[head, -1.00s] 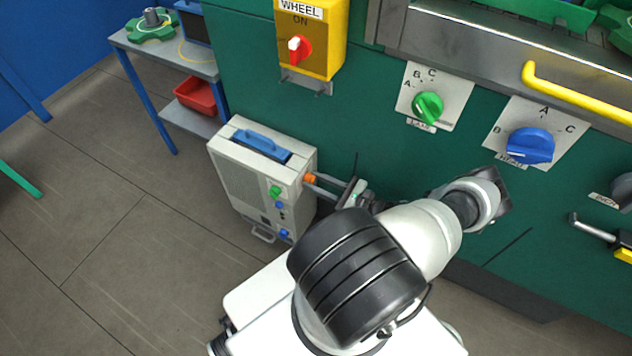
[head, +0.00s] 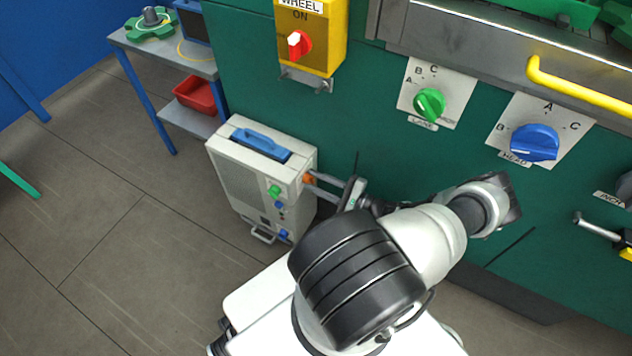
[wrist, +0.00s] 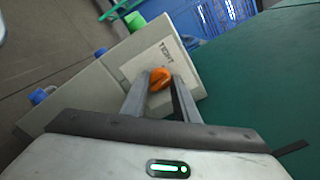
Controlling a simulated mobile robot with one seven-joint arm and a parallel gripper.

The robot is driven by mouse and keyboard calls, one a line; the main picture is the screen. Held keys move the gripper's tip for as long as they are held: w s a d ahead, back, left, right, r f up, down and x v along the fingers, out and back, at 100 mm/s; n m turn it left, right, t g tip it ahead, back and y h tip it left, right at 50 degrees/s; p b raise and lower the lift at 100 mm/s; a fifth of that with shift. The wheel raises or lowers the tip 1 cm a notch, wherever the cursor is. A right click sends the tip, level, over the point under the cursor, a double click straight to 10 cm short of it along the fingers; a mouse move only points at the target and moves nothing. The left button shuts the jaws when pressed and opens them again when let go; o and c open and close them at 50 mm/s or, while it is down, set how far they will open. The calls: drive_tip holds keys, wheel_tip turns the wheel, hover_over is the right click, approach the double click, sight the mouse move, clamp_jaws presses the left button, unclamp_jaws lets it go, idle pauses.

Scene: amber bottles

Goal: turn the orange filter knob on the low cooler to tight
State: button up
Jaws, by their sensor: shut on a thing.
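The low cooler (head: 238,182) is a pale box on the floor against the green machine, with a blue top handle. Its orange filter knob (head: 309,178) is on the right side face, and in the wrist view the knob (wrist: 160,76) sits on a light plate (wrist: 160,62) lettered TIGHT. My gripper (head: 315,181) reaches it from the right. In the wrist view my gripper (wrist: 159,84) has its two fingers on either side of the knob, shut on it. The fingers hide part of the knob and plate.
Green and blue knobs (head: 274,191) are on the cooler's front. A shelf stand (head: 190,68) with a red bin (head: 195,94) is behind left. The machine wall (head: 370,130) carries a yellow wheel switch box (head: 325,45), a green dial (head: 429,103) and a blue dial (head: 534,143).

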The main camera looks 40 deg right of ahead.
drive_tip(key=shift+d+n, duration=0.1)
drive_tip(key=shift+n, duration=3.7)
drive_tip(key=o, duration=1.1)
drive_tip(key=shift+c, duration=0.2)
drive_tip(key=v, duration=1.7)
drive_tip(key=shift+s, duration=0.25)
